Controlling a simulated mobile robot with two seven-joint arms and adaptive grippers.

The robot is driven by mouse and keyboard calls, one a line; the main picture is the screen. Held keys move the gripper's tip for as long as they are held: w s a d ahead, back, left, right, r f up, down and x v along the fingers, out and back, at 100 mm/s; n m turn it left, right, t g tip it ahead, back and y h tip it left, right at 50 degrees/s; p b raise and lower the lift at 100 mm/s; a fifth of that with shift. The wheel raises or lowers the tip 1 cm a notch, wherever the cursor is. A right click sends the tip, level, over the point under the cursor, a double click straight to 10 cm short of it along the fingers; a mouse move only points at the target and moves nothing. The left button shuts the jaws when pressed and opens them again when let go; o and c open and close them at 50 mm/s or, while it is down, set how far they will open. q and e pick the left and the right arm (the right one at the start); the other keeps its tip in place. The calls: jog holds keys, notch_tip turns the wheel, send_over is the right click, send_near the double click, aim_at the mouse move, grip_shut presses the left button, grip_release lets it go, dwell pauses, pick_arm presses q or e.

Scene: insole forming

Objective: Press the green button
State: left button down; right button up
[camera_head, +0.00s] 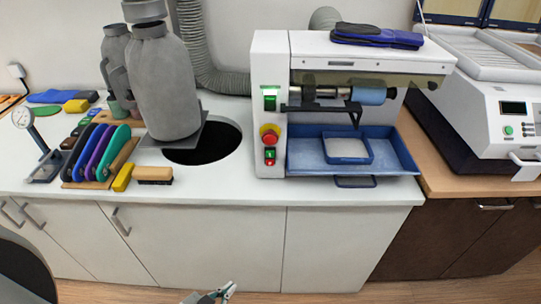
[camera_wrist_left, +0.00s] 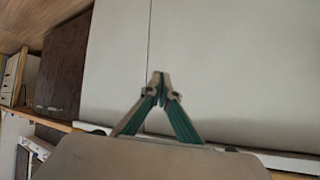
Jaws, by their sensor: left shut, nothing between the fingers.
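The white grinding machine (camera_head: 270,60) stands on the white counter. Its front panel has a green lit control (camera_head: 269,100) at the top. Below it are a red emergency knob on yellow (camera_head: 269,135) and a small red and green switch (camera_head: 270,156). Another green button (camera_head: 508,130) is on the white machine at the far right. My left gripper (camera_head: 226,291) is at the bottom edge of the head view, low in front of the cabinet doors, well below the controls and touching none of them. In the left wrist view its fingertips (camera_wrist_left: 159,78) meet, with nothing between them.
The counter (camera_head: 230,188) has a clear front strip. A blue tray (camera_head: 400,153) sits at the grinder's front. Colored insoles in a rack (camera_head: 100,155), a brush (camera_head: 154,175) and a grey bag-covered unit (camera_head: 165,85) by a dark round hole stand at left. Cabinet doors (camera_head: 200,245) are below.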

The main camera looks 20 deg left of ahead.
aim_at(270, 154)
jog(key=shift+a, duration=0.25)
dwell(0.3)
pick_arm(q)
jog(key=w+d+r+n+t+h, duration=0.2)
jog(key=w+d+r+n+t, duration=0.1)
jog(key=w+r, duration=0.35)
jog(key=w+d+r+n+t+h, duration=0.2)
jog(key=w+d+r+n+t, duration=0.15)
jog(key=w+r, duration=0.35)
notch_tip(270, 154, up, 15)
jog(key=w+n+t+h+b, duration=0.1)
jog(key=w+n+t+h, duration=0.1)
jog(key=n, duration=0.5)
jog(key=shift+w+d+t+h, duration=0.25)
jog(key=shift+w+t+h, duration=0.15)
jog(key=shift+t+h, duration=0.5)
pick_arm(e)
jog(key=shift+w+a+r, duration=0.1)
jog(key=shift+a+r, duration=0.2)
jog(key=shift+a, duration=0.05)
pick_arm(q)
jog(key=w+a+b, duration=0.2)
jog(key=w+b, duration=0.1)
jog(key=w, duration=0.5)
jog(key=shift+w+a, duration=0.2)
jog(key=shift+w, duration=0.05)
pick_arm(e)
jog(key=shift+w+a+f+y, duration=0.15)
jog(key=shift+a+f+y, duration=0.3)
jog(key=shift+f, duration=0.3)
